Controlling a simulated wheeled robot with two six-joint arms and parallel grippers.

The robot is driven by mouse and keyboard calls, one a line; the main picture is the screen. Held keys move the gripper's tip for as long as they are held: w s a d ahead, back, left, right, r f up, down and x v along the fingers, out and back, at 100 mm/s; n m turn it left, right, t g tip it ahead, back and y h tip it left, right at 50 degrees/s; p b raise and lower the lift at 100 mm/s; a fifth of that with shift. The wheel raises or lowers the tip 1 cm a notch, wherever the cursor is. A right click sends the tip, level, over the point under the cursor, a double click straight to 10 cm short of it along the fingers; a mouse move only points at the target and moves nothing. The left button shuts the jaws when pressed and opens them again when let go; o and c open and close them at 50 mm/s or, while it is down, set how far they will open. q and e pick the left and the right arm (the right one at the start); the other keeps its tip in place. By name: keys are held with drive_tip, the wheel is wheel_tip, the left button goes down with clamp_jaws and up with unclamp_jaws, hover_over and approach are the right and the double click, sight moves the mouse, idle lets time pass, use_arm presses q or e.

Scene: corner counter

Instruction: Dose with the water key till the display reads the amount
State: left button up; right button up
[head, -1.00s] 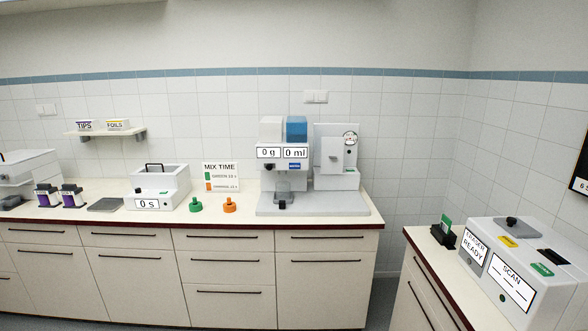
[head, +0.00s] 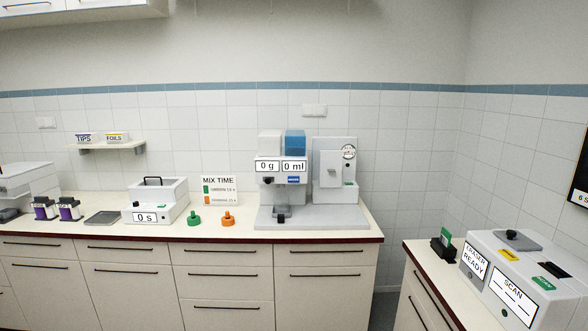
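The dosing machine (head: 282,174) stands on the back counter, with a white hopper and a blue water tank (head: 295,143) on top. Its left display (head: 267,166) reads 0 g and its right display (head: 294,166) reads 0 ml. A blue key (head: 294,180), its label too small to read, sits below the ml display; a dark knob (head: 268,181) sits below the g display. A clear cup (head: 282,205) with a dark front part stands under the machine on the grey base. Neither of my grippers is in view.
A grey panel unit (head: 335,170) with a dial stands right of the machine. Green (head: 194,218) and orange (head: 228,218) knobbed pieces, a MIX TIME sign (head: 219,190) and a white 0 s box (head: 157,202) stand left. A side counter at right holds an ERASER/SCAN machine (head: 515,275).

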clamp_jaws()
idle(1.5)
